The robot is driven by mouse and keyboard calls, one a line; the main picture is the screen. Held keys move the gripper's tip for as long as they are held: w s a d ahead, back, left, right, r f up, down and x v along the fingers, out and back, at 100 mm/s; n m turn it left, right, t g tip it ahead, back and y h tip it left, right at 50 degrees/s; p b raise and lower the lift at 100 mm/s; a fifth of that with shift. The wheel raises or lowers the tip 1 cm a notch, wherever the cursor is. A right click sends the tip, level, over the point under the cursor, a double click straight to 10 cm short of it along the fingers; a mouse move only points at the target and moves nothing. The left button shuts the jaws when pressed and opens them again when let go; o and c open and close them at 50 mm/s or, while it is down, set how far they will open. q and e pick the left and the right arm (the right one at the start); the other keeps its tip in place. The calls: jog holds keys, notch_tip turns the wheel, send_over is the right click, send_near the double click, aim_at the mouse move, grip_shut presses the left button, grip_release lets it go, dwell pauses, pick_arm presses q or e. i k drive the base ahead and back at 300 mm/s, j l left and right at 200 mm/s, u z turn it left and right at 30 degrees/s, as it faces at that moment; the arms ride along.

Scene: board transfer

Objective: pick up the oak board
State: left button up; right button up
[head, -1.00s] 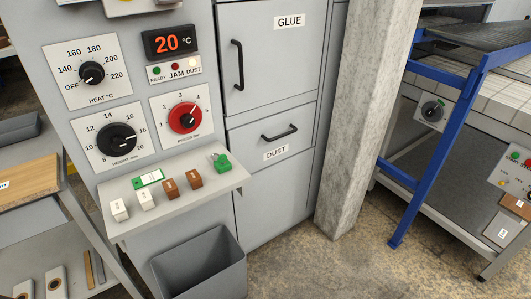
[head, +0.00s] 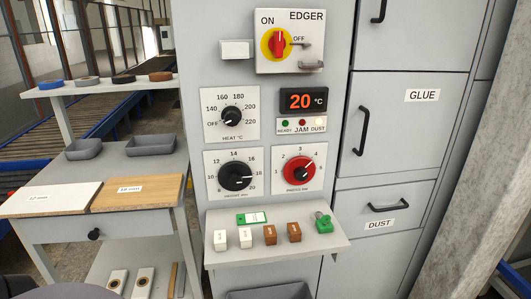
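The oak board (head: 158,196) is a flat wood-coloured panel with a white label that seems to read 18 mm. It lies on the grey table (head: 150,163) at the left in the head view.
The grey edger cabinet (head: 335,160) stands right of the table, with dials and a small shelf (head: 270,258) of sample blocks. Two grey trays (head: 152,144) sit behind the boards. A rack shelf (head: 110,90) with several rolls stands behind.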

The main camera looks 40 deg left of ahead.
aim_at(158, 190)
jog(key=u, duration=2.15)
jog(key=i+j+z, duration=0.25)
jog(key=i+j, duration=0.25)
jog(key=j, duration=0.2)
jog(key=i+j+z, duration=0.15)
jog(key=i+j, duration=0.1)
jog(key=j, duration=0.1)
